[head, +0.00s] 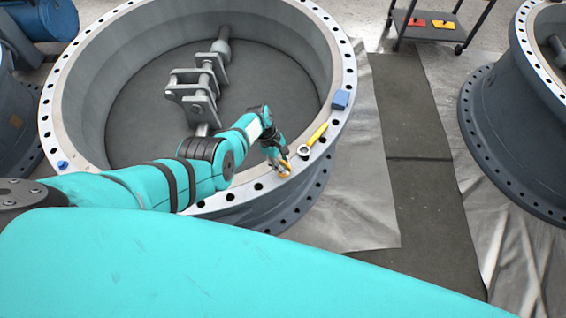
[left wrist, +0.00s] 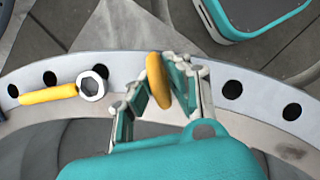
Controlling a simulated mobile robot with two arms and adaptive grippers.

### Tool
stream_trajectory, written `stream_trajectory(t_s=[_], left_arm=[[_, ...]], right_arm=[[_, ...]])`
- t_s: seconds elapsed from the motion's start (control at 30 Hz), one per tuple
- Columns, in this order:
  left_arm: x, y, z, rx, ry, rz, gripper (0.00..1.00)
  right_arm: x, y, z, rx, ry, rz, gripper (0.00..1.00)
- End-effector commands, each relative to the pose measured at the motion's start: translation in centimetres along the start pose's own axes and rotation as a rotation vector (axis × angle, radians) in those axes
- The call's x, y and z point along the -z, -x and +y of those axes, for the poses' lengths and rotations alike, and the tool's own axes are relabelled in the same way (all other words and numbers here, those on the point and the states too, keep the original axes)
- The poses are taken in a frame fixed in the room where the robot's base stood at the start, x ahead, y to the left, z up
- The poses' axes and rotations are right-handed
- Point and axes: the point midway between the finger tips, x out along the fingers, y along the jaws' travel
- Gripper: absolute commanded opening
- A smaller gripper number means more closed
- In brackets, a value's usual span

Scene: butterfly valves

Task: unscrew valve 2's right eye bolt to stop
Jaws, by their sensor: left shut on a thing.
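The large grey valve (head: 335,60) lies flat, its ring flange pierced by many holes. My left gripper (head: 283,169) is at the front right part of this flange, its fingers shut on a yellow-orange eye bolt (head: 288,174). In the left wrist view the eye bolt (left wrist: 158,80) stands edge-on between the fingertips of the left gripper (left wrist: 160,85), over the flange (left wrist: 262,95). Its shank is hidden, so I cannot tell how deep it sits. My right gripper is not in view.
A blue block (head: 340,99) sits farther along the flange. Another valve (head: 510,120) stands at the right. A cart (head: 435,27) stands behind.

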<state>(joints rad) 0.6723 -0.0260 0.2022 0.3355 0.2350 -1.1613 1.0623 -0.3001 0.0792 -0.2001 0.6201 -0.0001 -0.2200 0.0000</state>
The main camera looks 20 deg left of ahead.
Motion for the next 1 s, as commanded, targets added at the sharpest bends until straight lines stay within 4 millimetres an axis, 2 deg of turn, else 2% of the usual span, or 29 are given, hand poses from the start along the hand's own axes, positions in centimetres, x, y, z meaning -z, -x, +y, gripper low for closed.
stream_trajectory(t_s=[0.3, 0.33, 0.5, 0.83, 1.0], left_arm=[[0.0, -0.1, 0.0, 0.000, 0.001, 0.000, 0.00], [0.0, -0.1, 0.0, 0.000, 0.001, 0.000, 0.15], [0.0, 0.0, 0.0, 0.000, 0.000, 0.000, 0.36], [0.0, 0.1, 0.0, -0.001, 0.000, 0.000, 0.36], [0.1, 1.0, 0.1, -0.003, 0.000, 0.001, 0.36]], right_arm=[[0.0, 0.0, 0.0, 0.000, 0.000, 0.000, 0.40], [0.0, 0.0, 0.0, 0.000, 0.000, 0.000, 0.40], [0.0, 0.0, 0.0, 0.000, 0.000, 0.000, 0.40], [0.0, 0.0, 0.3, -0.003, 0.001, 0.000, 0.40], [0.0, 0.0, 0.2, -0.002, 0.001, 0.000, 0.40]])
